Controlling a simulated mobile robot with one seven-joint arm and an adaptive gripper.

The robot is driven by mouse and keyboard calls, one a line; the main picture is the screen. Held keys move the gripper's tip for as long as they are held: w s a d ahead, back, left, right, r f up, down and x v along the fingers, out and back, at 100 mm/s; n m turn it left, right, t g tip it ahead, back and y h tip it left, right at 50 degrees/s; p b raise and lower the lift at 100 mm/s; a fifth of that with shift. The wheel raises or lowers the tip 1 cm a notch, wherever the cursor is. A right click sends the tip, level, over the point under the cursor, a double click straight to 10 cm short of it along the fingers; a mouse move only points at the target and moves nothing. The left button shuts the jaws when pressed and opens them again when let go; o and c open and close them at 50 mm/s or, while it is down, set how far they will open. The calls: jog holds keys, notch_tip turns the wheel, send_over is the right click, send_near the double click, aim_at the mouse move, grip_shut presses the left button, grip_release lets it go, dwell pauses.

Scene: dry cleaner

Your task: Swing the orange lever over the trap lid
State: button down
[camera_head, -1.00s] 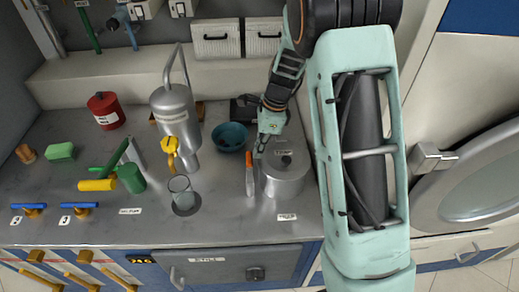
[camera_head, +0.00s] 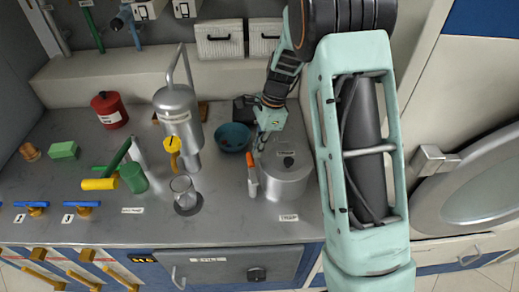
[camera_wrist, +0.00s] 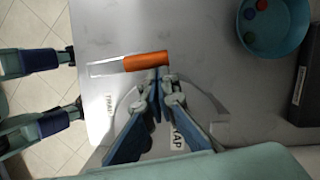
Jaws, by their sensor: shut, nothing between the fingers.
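The orange lever (camera_head: 252,162) stands beside the left side of the round grey trap (camera_head: 285,185) on the counter. In the wrist view its orange grip (camera_wrist: 146,61) and pale bar lie across the picture, pointing left, and not over the lid. The trap lid (camera_head: 291,150) is a flat grey disc with a dark knob; in the wrist view the lid (camera_wrist: 208,108) is partly hidden behind my fingers. My gripper (camera_head: 262,147) is shut and empty over the lid's far left edge. In the wrist view its fingertips (camera_wrist: 166,78) are close to the grip's right end; contact cannot be told.
A teal bowl (camera_head: 233,137) sits behind the lever, and a dark box (camera_head: 243,108) is behind it. A glass (camera_head: 183,188) and a silver canister (camera_head: 177,110) stand to the left. The counter in front of the lever is clear.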

aim_at(247, 155)
jog(key=a+n, duration=0.1)
jog(key=n, duration=0.1)
jog(key=a+n+g, duration=0.1)
jog(key=n, duration=0.1)
jog(key=shift+w, duration=0.2)
jog(key=n, duration=0.1)
jog(key=a+n, duration=0.1)
jog(key=n, duration=0.1)
jog(key=shift+s+a+h, duration=0.1)
jog(key=shift+h, duration=0.3)
jog(key=a+n, duration=0.1)
jog(key=n, duration=0.1)
jog(key=s+a+n+h, duration=0.1)
jog(key=n, duration=0.2)
jog(key=n+g+b, duration=0.1)
jog(key=n, duration=0.1)
jog(key=shift+s+a+h, duration=0.3)
jog(key=shift+s+a, duration=0.1)
jog(key=shift+s, duration=0.15)
jog(key=v, duration=1.2)
jog(key=shift+a, duration=0.1)
